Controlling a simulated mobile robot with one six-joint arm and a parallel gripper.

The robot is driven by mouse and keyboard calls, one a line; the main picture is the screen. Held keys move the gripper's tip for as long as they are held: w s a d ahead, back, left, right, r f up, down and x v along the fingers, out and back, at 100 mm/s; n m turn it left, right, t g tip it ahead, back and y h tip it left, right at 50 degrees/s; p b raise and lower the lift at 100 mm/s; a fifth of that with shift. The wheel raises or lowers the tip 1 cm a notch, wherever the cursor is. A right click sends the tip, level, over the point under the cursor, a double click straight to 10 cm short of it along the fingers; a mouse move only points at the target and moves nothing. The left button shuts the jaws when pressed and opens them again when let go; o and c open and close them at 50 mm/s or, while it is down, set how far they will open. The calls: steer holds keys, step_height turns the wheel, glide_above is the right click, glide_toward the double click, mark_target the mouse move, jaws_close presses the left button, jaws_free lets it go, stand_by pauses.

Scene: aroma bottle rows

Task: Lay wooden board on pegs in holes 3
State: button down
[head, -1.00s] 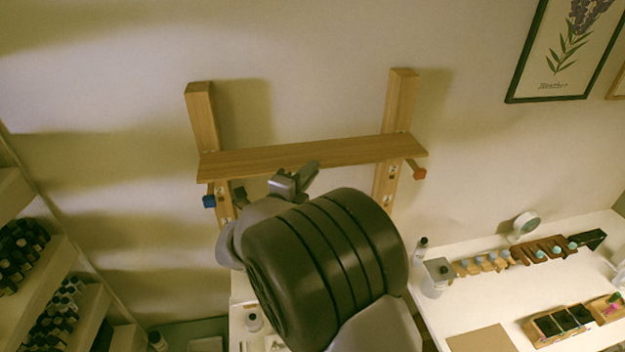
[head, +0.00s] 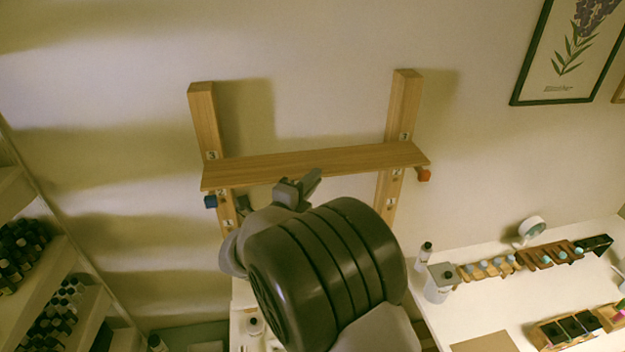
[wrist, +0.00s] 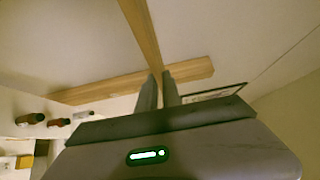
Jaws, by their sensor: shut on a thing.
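The wooden board (head: 310,160) spans the front of two upright wooden posts, the left post (head: 204,115) and the right post (head: 402,100). The label 3 on each post shows just above the board; lower labels show below it. A blue-ended peg (head: 210,201) is under the board's left end, and a red-ended peg (head: 424,174) is at its right end. The board looks on or very close to the pegs; contact is unclear. My gripper (head: 298,187) is shut on the board's front edge near its middle. In the wrist view, the fingers (wrist: 159,82) meet the board (wrist: 198,71).
A white table (head: 520,290) at the right holds bottles, wooden racks and small boxes. Shelves with dark bottles (head: 20,245) stand at the left. A framed plant picture (head: 570,55) hangs on the wall. The wall above the board is clear.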

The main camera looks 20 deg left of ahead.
steer(key=shift+f, duration=0.4)
steer(key=c, duration=1.5)
jaws_free()
steer(key=shift+o, duration=0.2)
steer(key=shift+s+b, duration=0.15)
steer(key=shift+b, duration=0.15)
